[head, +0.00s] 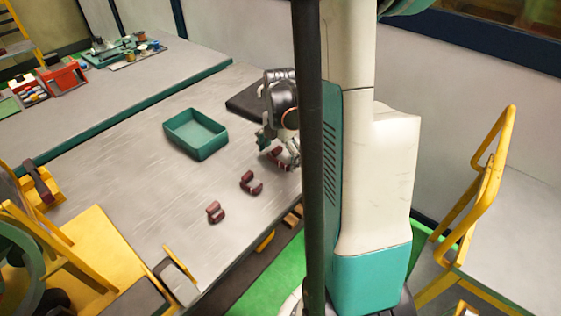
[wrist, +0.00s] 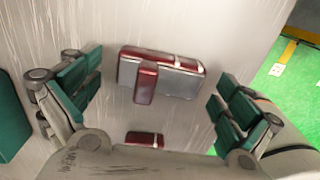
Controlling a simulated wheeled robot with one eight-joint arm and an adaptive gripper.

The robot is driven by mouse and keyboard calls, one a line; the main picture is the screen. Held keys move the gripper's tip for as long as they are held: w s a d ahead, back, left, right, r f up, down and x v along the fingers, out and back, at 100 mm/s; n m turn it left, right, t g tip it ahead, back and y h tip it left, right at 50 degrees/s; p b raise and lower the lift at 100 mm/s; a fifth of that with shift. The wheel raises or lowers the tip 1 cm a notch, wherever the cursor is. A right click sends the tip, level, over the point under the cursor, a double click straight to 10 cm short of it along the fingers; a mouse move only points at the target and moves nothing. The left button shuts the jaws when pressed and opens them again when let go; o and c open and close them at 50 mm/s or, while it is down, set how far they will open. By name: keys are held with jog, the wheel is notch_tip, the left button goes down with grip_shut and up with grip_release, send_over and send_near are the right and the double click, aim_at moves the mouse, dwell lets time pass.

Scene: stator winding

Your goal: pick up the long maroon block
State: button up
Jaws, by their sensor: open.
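In the wrist view a long maroon block (wrist: 185,63) with grey faces lies crosswise on the table between my open fingers. A short upright maroon piece (wrist: 145,85) overlaps its near side, and a smaller maroon piece (wrist: 144,139) shows close to my palm. I cannot tell whether these pieces are joined. My gripper (wrist: 160,95) is open, with teal finger pads to the left and right of the long block and visible gaps on both sides. In the head view my gripper (head: 278,152) is low over the table's right side, partly hiding the maroon parts beneath it.
Two other maroon parts lie on the table, one nearer (head: 215,211) and one closer to my gripper (head: 251,182). An empty-looking teal tray (head: 196,153) stands left of my gripper. A dark flat pad (head: 245,103) lies behind it. The table's front edge is close by.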

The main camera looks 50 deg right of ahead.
jog(key=shift+r, duration=0.1)
jog(key=c, duration=1.6)
